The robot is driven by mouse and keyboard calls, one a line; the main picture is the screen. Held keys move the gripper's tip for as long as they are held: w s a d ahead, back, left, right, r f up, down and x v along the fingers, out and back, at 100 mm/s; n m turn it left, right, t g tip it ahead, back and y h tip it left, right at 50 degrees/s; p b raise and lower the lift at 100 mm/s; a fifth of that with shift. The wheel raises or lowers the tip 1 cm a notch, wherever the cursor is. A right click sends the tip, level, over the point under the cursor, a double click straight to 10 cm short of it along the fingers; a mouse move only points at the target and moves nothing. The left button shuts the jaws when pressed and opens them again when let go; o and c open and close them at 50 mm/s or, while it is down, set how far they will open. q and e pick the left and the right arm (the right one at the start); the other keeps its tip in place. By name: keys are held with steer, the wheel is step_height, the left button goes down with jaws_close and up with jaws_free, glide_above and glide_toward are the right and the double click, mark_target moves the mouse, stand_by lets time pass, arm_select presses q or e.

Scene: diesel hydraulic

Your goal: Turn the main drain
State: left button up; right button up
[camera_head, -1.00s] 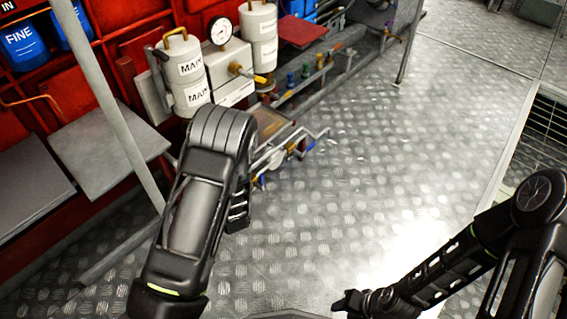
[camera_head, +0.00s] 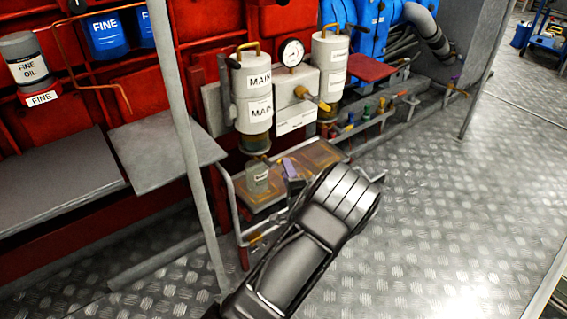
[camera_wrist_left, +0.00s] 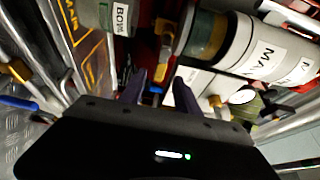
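The left canister marked MAIN (camera_head: 253,95) stands upright on the red wall, with a dark olive bowl (camera_head: 256,143) at its bottom. The canister also shows tilted in the left wrist view (camera_wrist_left: 265,55). There a small brass-coloured fitting (camera_wrist_left: 165,27) protrudes from its bottom end; I take this for the main drain. My left gripper (camera_wrist_left: 160,92) has its two dark purple fingers apart with nothing between them, a little short of that fitting. In the head view only a purple fingertip of the left gripper (camera_head: 291,169) shows beside the canister's lower end. My right gripper is out of view.
A rusty tray (camera_head: 318,157) lies below the canisters, bearing a grey cup (camera_head: 258,177). A gauge (camera_head: 292,53), a second canister (camera_head: 329,62) and several coloured valves sit to the right. A grey post (camera_head: 183,130) rises left.

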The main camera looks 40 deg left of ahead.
arm_select(q)
steer(key=b+x, duration=0.1)
steer(key=x, duration=0.4)
steer(key=shift+w+a+b, duration=0.1)
steer(key=shift+a+b, duration=0.1)
steer(key=shift+b, duration=0.1)
jaws_close()
stand_by(0.3)
